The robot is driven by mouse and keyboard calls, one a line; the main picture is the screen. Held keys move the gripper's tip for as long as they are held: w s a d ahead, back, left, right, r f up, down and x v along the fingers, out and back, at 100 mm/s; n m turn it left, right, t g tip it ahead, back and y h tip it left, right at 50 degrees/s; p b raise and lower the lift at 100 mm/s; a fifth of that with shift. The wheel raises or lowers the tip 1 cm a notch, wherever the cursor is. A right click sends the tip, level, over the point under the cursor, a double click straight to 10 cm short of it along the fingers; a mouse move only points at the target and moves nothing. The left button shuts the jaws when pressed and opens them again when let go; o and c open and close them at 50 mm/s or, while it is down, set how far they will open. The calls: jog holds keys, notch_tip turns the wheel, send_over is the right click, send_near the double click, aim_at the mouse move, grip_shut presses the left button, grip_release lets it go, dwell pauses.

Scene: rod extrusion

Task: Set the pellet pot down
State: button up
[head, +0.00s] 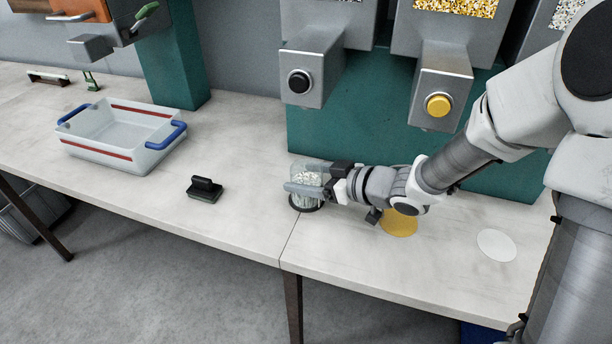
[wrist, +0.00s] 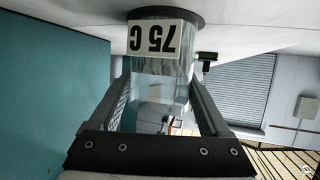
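The pellet pot (head: 311,172) is a clear jar with pale pellets in it, upright near the seam of the bench. Its base is at a black round disc (head: 305,206); I cannot tell whether it touches it. The wrist view is upside down: the pot (wrist: 160,85), with its white "75 C" label, is between my two fingers, with the black disc (wrist: 166,14) at its foot. My gripper (head: 304,189) reaches in from the right, with its fingers along both sides of the pot, and appears shut on it (wrist: 160,70).
A silver dispenser with a black button (head: 300,82) and one with a yellow button (head: 438,105) hang behind. A yellow disc (head: 399,225) and a white disc (head: 497,245) lie at right. A black-handled block (head: 205,189) and a clear tray (head: 108,158) are left, with free bench between.

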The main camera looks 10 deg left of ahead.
jog(key=shift+o, duration=1.4)
jog(key=shift+r, duration=0.25)
jog(key=p+v, duration=0.4)
jog(key=v, duration=0.8)
jog(key=shift+f, duration=0.15)
jog(key=shift+s, duration=0.2)
